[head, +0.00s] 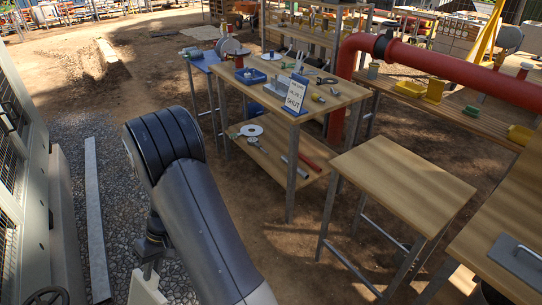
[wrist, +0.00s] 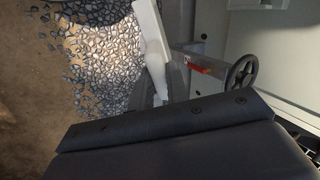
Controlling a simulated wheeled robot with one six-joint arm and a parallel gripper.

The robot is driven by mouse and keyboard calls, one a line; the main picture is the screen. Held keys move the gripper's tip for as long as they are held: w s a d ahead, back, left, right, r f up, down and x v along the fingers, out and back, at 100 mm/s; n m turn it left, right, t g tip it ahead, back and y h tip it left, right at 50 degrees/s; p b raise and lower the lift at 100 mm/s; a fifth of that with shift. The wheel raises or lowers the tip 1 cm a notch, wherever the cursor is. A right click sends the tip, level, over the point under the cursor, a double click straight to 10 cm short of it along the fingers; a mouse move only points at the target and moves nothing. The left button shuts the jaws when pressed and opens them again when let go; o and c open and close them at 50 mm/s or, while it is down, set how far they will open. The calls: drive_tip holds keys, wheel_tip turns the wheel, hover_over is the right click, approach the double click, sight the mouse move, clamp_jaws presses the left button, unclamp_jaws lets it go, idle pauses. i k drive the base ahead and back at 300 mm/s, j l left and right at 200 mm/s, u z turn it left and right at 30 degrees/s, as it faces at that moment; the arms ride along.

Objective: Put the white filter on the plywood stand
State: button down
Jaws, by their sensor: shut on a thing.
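My gripper (head: 150,254) hangs low at the left in the head view, below my arm. It is shut on a flat white piece, which looks like the white filter (head: 146,290); the lower part is cut off by the picture edge. In the wrist view a white panel edge, likely the same filter (wrist: 150,35), shows at the top centre above the gravel. The fingertips' contact is hard to make out. A small wood-topped stand with metal legs, likely the plywood stand (head: 400,183), stands at the right with a bare top. My gripper is far to its left.
A workbench (head: 335,108) with tools and a small sign stands between my arm and the back. A red pipe (head: 450,72) runs behind the stand. A long pale beam (head: 95,220) lies on the gravel.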

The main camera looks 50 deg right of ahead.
sight(401, 176)
drive_tip(key=z, duration=2.8)
drive_tip(key=j+z, duration=0.15)
drive_tip(key=z, duration=0.25)
drive_tip(key=j+z, duration=0.15)
drive_tip(key=z, duration=0.25)
drive_tip(key=k+j+z, duration=0.1)
drive_tip(key=z, duration=0.35)
